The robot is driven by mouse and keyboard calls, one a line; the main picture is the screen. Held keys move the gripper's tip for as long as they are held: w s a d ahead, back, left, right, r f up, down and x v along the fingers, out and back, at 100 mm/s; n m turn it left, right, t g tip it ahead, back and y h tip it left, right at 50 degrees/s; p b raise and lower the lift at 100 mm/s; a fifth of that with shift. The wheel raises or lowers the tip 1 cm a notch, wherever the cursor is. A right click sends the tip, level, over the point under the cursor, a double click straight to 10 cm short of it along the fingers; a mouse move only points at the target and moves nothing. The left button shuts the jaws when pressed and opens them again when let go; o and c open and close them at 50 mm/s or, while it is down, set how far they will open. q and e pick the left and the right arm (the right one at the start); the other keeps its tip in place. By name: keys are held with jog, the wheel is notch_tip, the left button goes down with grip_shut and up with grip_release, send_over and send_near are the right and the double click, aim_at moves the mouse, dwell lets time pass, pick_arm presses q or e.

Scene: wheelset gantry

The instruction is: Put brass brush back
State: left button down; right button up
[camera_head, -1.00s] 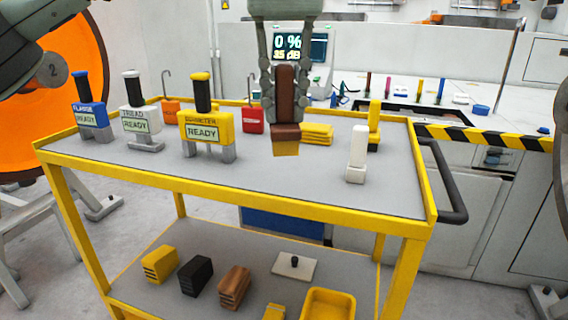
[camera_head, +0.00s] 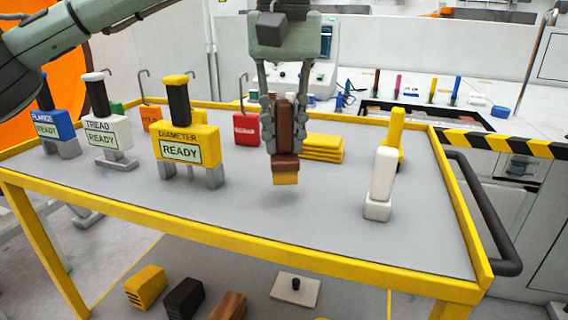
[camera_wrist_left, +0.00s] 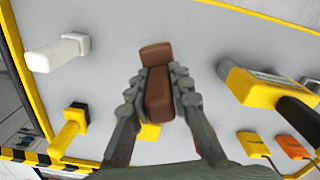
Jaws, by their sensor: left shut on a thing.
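The brass brush (camera_head: 285,166) has a brown handle and block with yellow bristles pointing down. My left gripper (camera_head: 283,140) is shut on its handle and holds it upright above the grey top of the yellow cart (camera_head: 270,218). A shadow lies under the bristles, so the brush looks clear of the surface. In the left wrist view the brown brush (camera_wrist_left: 157,85) sits between the fingers of my left gripper (camera_wrist_left: 158,92). My right gripper is not in view.
Left of the brush stand the yellow diameter gauge (camera_head: 188,146), white tread gauge (camera_head: 108,133) and blue flange gauge (camera_head: 56,125). A white brush-like tool (camera_head: 381,180) and a yellow one (camera_head: 395,135) stand to the right. Folded yellow cloths (camera_head: 323,148) lie behind. The front middle is clear.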

aim_at(284, 100)
pick_arm(q)
notch_tip(284, 100, down, 4)
jog(key=shift+f, duration=0.1)
jog(key=c, duration=1.4)
grip_release()
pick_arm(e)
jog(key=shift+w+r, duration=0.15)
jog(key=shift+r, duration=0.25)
pick_arm(q)
jog(key=shift+r, duration=0.2)
notch_tip(284, 100, up, 6)
jog(key=shift+w+r, duration=0.1)
jog(key=shift+r, duration=0.05)
notch_tip(284, 100, up, 4)
jog(key=shift+r+p, duration=0.2)
jog(key=shift+p, duration=0.45)
jog(key=shift+r, duration=0.5)
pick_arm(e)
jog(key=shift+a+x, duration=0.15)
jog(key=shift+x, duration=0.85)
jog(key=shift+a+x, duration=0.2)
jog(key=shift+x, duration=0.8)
